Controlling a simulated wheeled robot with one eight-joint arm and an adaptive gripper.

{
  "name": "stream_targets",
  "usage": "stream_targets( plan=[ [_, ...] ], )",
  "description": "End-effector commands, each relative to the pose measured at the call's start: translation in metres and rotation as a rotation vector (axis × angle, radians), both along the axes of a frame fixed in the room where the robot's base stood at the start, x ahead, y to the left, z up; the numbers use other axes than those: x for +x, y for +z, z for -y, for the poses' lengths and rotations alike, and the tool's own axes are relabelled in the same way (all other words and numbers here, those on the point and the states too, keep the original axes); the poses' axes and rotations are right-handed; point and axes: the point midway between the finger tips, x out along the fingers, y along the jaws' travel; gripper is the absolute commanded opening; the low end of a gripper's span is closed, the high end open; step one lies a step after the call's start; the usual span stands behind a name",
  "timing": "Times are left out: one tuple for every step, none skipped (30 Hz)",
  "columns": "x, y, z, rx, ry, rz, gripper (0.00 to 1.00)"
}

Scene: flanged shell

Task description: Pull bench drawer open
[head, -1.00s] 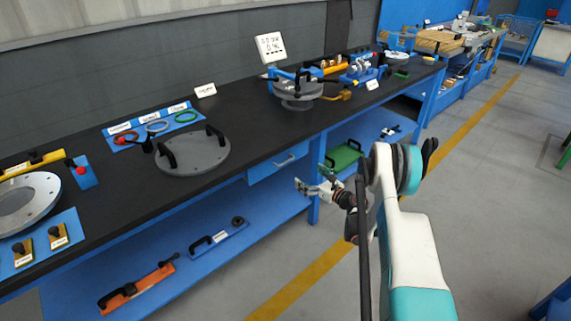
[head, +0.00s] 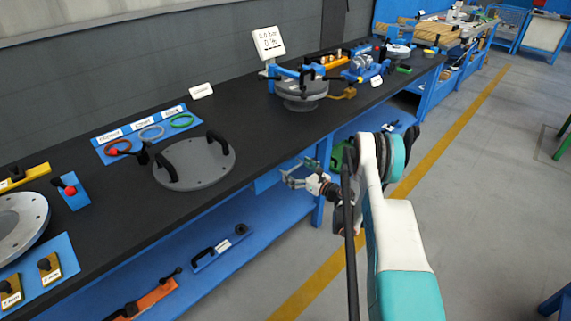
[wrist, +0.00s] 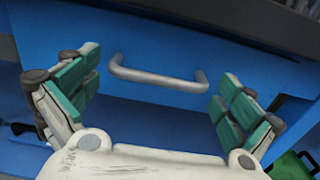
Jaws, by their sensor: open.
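The blue bench drawer (wrist: 130,38) sits under the dark bench top and appears shut. Its grey bar handle (wrist: 160,78) runs across the middle of the wrist view, between my gripper's fingers and a little ahead of them. In the head view, the drawer (head: 267,180) is partly covered by my gripper (head: 290,173), which is in front of it below the bench edge. My gripper (wrist: 158,92) is open, with green-padded fingers on either side of the handle. I see no finger touching the handle.
The black bench top (head: 110,217) overhangs the drawer and carries a grey flanged lid (head: 195,164) and a clamped fixture (head: 303,92). A blue lower shelf (head: 265,225) runs below. The grey floor (head: 480,200) is clear to the right.

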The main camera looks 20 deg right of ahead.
Motion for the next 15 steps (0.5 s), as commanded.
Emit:
stream_targets(
  plan=[
    [-0.0006, 0.0001, 0.0007, 0.0, -0.001, 0.0, 1.0],
    [-0.0007, 0.0001, 0.0008, 0.0, -0.002, 0.0, 1.0],
    [-0.0007, 0.0001, 0.0009, 0.0, -0.002, 0.0, 1.0],
    [-0.0008, 0.0001, 0.0009, 0.0, -0.002, 0.0, 1.0],
    [-0.0008, 0.0001, 0.0009, 0.0, -0.002, 0.0, 1.0],
    [-0.0008, 0.0001, 0.0009, 0.0, -0.002, 0.0, 1.0],
    [-0.0008, 0.0001, 0.0009, 0.0, -0.002, 0.0, 1.0],
    [-0.0008, 0.0001, 0.0008, 0.0, -0.002, 0.0, 1.0],
    [-0.0008, 0.0001, 0.0008, 0.0, -0.002, 0.0, 1.0],
    [-0.0008, 0.0001, 0.0008, 0.0, -0.002, 0.0, 1.0],
    [-0.0008, 0.0001, 0.0008, 0.0, -0.002, 0.0, 0.95],
    [-0.0008, 0.0001, 0.0008, 0.0, -0.002, 0.0, 0.86],
    [-0.0008, 0.0001, 0.0008, 0.0, -0.002, 0.0, 0.8],
    [-0.0007, 0.0001, 0.0007, 0.0, -0.002, 0.0, 0.73],
    [-0.0007, 0.0001, 0.0008, 0.0, -0.002, 0.0, 0.64]
  ],
)
